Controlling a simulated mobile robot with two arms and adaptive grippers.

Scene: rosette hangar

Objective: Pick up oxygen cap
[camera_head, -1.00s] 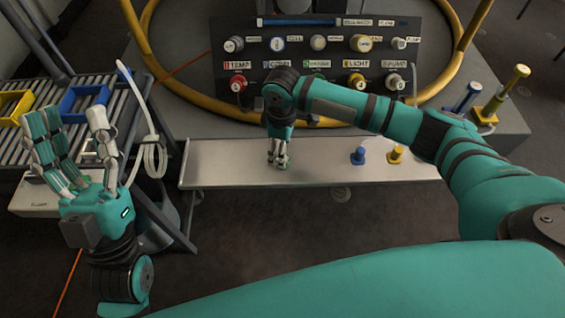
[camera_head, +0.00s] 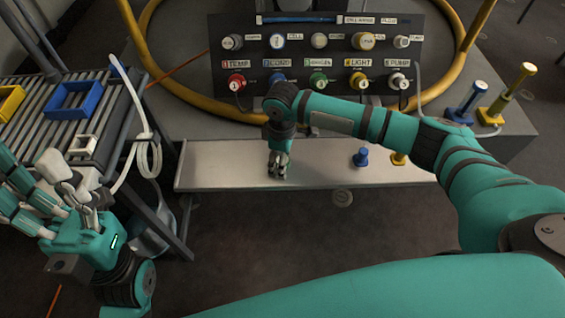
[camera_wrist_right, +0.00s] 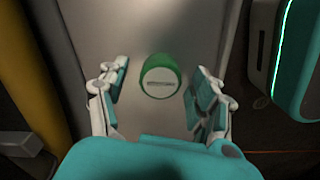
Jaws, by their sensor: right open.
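The oxygen cap is a green round cap (camera_wrist_right: 160,82) with a pale label on top, in the right wrist view. It sits on the grey shelf surface between the two sides of my right gripper (camera_wrist_right: 158,70), which is open, with a gap on both sides of the cap. In the head view my right gripper (camera_head: 278,166) points down over the pale shelf (camera_head: 225,165) and hides the cap. My left gripper (camera_head: 30,172) is at the left, open and empty, beside the roller table.
Behind is a dark panel (camera_head: 300,48) with coloured numbered fittings. A yellow hoop (camera_head: 172,78) surrounds it.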

